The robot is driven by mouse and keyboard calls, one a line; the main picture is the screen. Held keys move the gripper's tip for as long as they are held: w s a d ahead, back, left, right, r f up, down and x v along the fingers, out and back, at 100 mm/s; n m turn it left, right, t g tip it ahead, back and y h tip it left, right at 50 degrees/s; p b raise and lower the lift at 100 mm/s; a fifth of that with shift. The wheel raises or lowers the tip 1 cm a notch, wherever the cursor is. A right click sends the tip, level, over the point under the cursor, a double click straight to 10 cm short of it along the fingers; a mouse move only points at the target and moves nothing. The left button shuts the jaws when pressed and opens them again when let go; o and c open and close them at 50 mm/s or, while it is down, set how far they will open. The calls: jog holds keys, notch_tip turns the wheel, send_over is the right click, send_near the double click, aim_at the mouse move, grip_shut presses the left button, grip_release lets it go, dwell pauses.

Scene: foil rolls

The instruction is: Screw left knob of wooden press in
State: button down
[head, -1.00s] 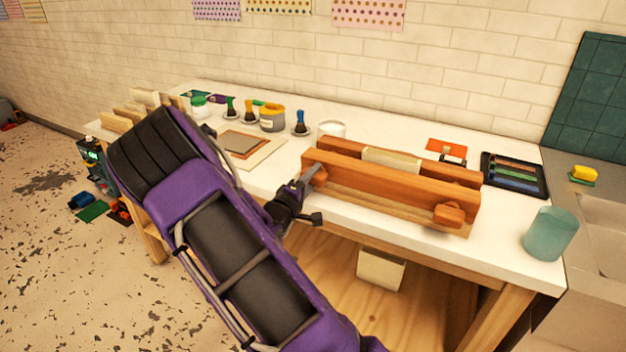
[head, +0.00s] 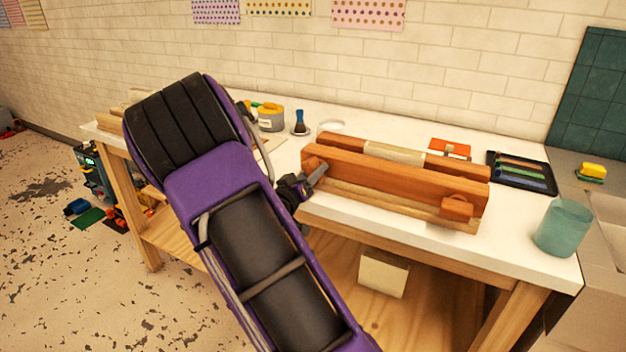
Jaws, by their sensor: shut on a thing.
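The wooden press (head: 390,178) lies along the front of the white table, with a long front bar and a back bar. A pale block (head: 395,153) sits between the bars. The right wooden knob (head: 457,207) sticks out of the front bar. The fingertips are small here, and the knob's depth cannot be seen.
A teal cup (head: 564,228) stands at the table's front right corner. A black tray (head: 521,173) and an orange item (head: 450,148) lie behind the press. A jar (head: 270,117) and a blue-handled tool (head: 299,122) stand at the back. My arm covers the table's left part.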

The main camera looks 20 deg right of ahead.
jog(key=m+b, duration=0.1)
jog(key=m, duration=0.1)
jog(key=m+b, duration=0.1)
jog(key=m, duration=0.1)
jog(key=shift+a+f+m, duration=0.1)
jog(key=shift+f+m, duration=0.1)
jog(key=shift+m, duration=0.1)
jog(key=m, duration=0.5)
jog(key=shift+s+r, duration=0.1)
jog(key=m, duration=0.5)
jog(key=shift+m, duration=0.4)
jog(key=m, duration=0.5)
jog(key=shift+m, duration=0.4)
jog(key=c, duration=1)
grip_release()
jog(key=o, duration=0.4)
jog(key=shift+o, duration=0.2)
